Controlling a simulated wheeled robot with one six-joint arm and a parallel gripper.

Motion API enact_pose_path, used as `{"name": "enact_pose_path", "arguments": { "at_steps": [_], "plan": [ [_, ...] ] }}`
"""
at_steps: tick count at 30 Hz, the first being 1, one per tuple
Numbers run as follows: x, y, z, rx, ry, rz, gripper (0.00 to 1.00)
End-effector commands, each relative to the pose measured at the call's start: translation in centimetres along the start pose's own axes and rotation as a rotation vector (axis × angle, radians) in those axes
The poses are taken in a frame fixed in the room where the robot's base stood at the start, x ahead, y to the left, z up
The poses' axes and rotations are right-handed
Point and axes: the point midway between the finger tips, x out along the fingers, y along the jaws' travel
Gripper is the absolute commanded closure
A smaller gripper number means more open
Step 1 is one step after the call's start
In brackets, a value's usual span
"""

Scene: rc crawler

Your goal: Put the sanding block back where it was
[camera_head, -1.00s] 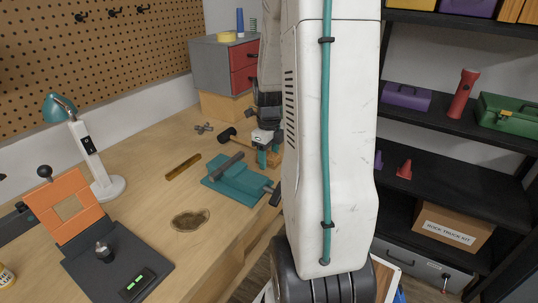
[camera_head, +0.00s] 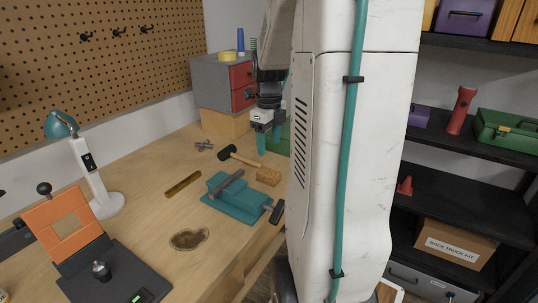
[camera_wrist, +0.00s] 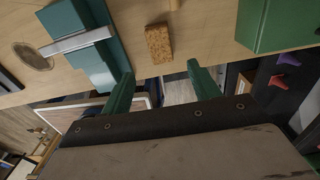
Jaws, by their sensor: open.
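The sanding block (camera_head: 268,176), a small brown cork-like block, lies on the wooden workbench beside the teal vise and close to the end of the hammer's handle. In the wrist view the block (camera_wrist: 159,44) lies beyond the fingertips, between their lines, with bare wood around it. My gripper (camera_head: 261,143) hangs fingers-down above the bench, behind the block in the head view. In the wrist view its two green fingers (camera_wrist: 163,80) are spread apart with nothing between them. The block is clear of both fingers.
The teal vise (camera_head: 236,202) stands left of the block. The hammer (camera_head: 227,153) lies behind it. A green box (camera_head: 280,138), partly hidden by my arm, stands near the gripper. Open bench lies left of the vise.

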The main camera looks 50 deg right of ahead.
Motion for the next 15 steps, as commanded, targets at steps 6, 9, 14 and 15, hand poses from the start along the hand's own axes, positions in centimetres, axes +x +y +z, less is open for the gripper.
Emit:
{"name": "enact_pose_path", "arguments": {
  "at_steps": [6,9,14,15],
  "plan": [
    [-1.9,2.2,0.5,-0.149,-0.006,-0.007,0.39],
    [-3.4,6.2,0.9,-0.440,-0.014,-0.019,0.39],
    [-5.6,14.7,0.2,-1.114,-0.024,-0.048,0.39],
    [-6.0,16.8,-0.4,-1.288,-0.025,-0.057,0.39]
  ]
}}
